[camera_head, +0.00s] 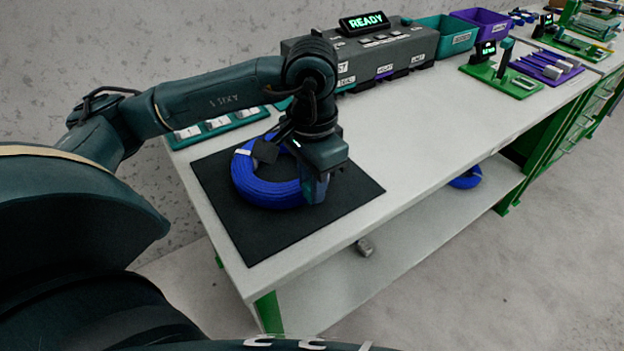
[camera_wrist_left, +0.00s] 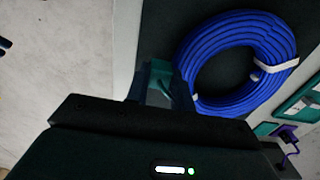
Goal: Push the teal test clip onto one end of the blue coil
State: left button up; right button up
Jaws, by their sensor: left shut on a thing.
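The blue coil (camera_head: 262,190) lies flat on a black mat (camera_head: 345,192) on the bench, with white ties around it. It also shows in the left wrist view (camera_wrist_left: 225,42). My left gripper (camera_head: 316,188) points down at the coil's right side and hides part of it. In the wrist view its fingers (camera_wrist_left: 163,86) are shut on a small teal piece, which looks like the test clip (camera_wrist_left: 158,72), right beside the coil's edge. The fingers hide most of the clip, and I cannot tell whether it touches the coil's end. My right gripper is not in view.
A grey tester box (camera_head: 385,55) with a lit READY display stands behind the mat. A teal strip with white-labelled slots (camera_head: 218,124) lies at the back left. Teal (camera_head: 446,38) and purple (camera_head: 482,22) bins stand farther back. The bench right of the mat is clear.

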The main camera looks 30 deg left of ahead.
pick_arm(q)
jog(key=shift+f+b, duration=0.2)
jog(key=shift+b, duration=0.35)
jog(key=shift+f, duration=0.1)
dwell(0.4)
jog(key=shift+f+b, duration=0.15)
jog(key=shift+b, duration=0.4)
jog(key=shift+f, duration=0.1)
dwell(0.5)
jog(key=shift+r, duration=0.7)
jog(key=shift+r, duration=0.15)
jog(key=shift+b, duration=0.4)
